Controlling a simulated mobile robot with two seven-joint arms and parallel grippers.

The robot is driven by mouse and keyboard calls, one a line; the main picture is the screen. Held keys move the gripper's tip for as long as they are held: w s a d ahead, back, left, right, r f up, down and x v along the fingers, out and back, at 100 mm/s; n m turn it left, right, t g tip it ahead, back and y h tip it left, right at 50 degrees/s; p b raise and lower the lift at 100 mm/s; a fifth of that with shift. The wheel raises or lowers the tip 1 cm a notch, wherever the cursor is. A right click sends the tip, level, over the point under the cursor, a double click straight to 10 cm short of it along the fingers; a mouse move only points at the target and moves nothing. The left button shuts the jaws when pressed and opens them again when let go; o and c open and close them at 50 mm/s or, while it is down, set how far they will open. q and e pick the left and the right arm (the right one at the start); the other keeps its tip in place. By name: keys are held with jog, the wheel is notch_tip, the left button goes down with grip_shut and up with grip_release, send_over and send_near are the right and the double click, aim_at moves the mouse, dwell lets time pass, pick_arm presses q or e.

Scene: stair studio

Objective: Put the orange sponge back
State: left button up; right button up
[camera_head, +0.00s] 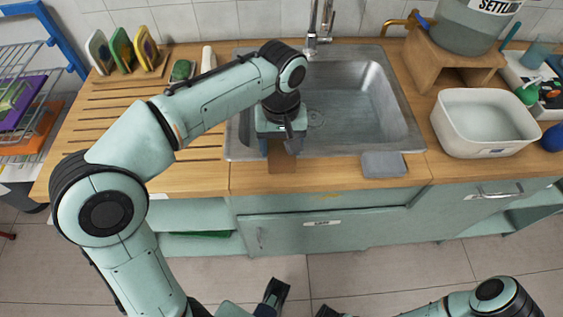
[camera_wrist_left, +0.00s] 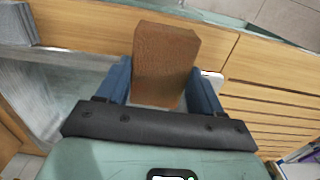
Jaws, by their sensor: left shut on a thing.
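The orange sponge is a brown-orange block (camera_wrist_left: 165,62) held upright between the two blue fingers of my left gripper (camera_wrist_left: 162,85). In the head view my left gripper (camera_head: 280,148) is over the front edge of the sink, and the sponge (camera_head: 283,162) shows below it against the wooden counter front. Whether the sponge touches the counter I cannot tell. The wooden sponge rack (camera_head: 130,76) stands at the back left with white, green and yellow sponges in it. My right arm is at the bottom edge, and its gripper is mostly cut off.
The steel sink (camera_head: 375,105) lies in the middle, with a tap (camera_head: 318,35) behind it. A white tub (camera_head: 485,122) stands on the right. A green scourer (camera_head: 182,70) and a white cylinder lie near the rack.

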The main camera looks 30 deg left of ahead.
aim_at(281, 160)
pick_arm(q)
jog(key=shift+f+b, duration=0.6)
jog(key=shift+f, duration=2.35)
jog(key=shift+f, duration=0.1)
jog(key=shift+f, duration=0.4)
jog(key=o, duration=1)
jog(key=shift+r, duration=0.2)
jog(key=shift+r, duration=0.35)
notch_tip(281, 160, up, 12)
jog(key=p, duration=0.3)
